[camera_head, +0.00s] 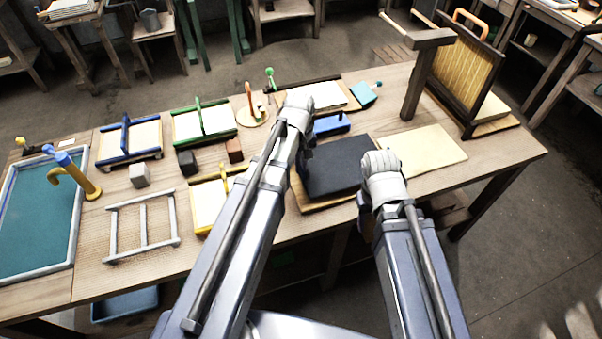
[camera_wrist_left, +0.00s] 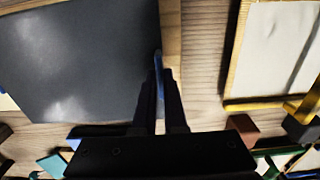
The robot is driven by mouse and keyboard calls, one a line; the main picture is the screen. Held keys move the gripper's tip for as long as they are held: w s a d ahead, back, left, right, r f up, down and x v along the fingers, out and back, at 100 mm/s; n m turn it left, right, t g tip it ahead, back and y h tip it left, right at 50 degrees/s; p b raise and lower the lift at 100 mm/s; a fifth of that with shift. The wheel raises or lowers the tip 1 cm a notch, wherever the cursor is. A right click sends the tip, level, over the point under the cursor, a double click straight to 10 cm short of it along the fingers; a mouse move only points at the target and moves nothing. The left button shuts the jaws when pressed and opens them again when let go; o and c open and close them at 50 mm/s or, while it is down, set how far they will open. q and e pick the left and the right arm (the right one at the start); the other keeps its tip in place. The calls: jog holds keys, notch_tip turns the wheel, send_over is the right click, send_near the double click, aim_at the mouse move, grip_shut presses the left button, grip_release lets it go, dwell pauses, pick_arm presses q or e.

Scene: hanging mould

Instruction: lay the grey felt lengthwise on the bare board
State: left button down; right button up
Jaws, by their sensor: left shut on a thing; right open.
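The grey felt (camera_head: 333,165), a dark flat sheet, lies over a wooden board (camera_head: 310,207) whose edges show at the left and front. It also shows in the left wrist view (camera_wrist_left: 75,60). My left gripper (camera_wrist_left: 160,80) is shut at the felt's side edge, with a narrow blue piece (camera_wrist_left: 158,62) between its fingers; in the head view it is mostly behind my arm (camera_head: 306,160). My right gripper (camera_head: 362,212) is at the felt's right front corner, its fingers mostly hidden by the wrist; it is open.
A bare cream panel (camera_head: 428,150) lies right of the felt. A blue block (camera_head: 331,124) is behind it. A yellow-handled frame (camera_head: 207,205) is close to my left arm. A dark upright frame (camera_head: 467,75) with a ribbed panel stands at the back right.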

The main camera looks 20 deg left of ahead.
pick_arm(q)
jog(key=shift+f+b, duration=0.95)
jog(key=shift+f, duration=0.45)
jog(key=shift+f, duration=0.15)
jog(key=c, duration=1)
grip_release()
notch_tip(320, 180, up, 12)
jog(key=p, duration=1.2)
jog(key=s+d+m, duration=0.3)
jog(key=s, duration=0.1)
jog(key=s+d+m+y, duration=0.1)
jog(key=s+d+m, duration=0.3)
jog(key=s, duration=0.1)
jog(key=s+d+m, duration=0.3)
jog(key=s, duration=0.2)
jog(key=shift+s+d+r+m, duration=0.15)
jog(key=shift+d+r+m, duration=0.1)
jog(key=shift+m, duration=0.05)
